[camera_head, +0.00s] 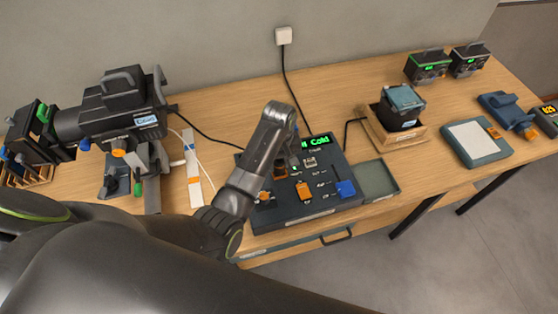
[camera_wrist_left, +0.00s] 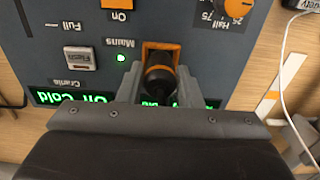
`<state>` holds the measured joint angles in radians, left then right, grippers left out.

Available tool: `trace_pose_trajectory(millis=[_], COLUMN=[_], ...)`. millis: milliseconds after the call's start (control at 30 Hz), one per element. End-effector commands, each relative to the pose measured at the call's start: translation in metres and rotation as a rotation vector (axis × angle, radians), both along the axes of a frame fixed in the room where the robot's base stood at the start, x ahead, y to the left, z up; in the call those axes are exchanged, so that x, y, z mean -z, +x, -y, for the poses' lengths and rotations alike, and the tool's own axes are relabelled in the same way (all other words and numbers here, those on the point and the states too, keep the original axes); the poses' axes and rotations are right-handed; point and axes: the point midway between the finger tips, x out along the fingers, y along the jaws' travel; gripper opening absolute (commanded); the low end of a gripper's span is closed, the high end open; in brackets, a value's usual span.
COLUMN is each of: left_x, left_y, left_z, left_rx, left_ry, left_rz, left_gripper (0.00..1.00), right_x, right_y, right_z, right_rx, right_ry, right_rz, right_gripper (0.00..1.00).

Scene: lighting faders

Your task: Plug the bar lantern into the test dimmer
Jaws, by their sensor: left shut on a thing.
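The test dimmer (camera_head: 300,207) is a dark grey panel with a lit green display whose text includes "Cold". My left gripper (camera_head: 279,166) is over its left part. A green light (camera_wrist_left: 121,57) by "Mains" is lit. A large black lantern (camera_head: 112,104) stands at the left, and its cable runs toward the dimmer. The right gripper is out of view.
A black device in a wooden box (camera_head: 402,134) and an open green-grey tray (camera_head: 378,178) are right of the dimmer. A white strip (camera_head: 192,172) lies left of it. Several small units stand at the far right. A wall outlet (camera_head: 284,35) has a hanging cable.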

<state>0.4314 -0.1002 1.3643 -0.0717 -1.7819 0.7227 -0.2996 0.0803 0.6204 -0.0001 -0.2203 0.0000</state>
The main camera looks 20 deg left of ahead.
Motion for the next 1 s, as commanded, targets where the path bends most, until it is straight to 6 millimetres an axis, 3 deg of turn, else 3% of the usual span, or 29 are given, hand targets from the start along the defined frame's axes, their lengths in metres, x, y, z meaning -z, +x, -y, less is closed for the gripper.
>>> trace_pose_trajectory(millis=[1000], left_x=[0.0066], left_y=[-0.0016], left_z=[0.0], left_rx=[0.0], left_ry=[0.0], left_rz=[-0.005], left_gripper=[0.07], right_x=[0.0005], right_y=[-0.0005], right_z=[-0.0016], right_rx=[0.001], right_ry=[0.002], right_rz=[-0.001], right_gripper=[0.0])
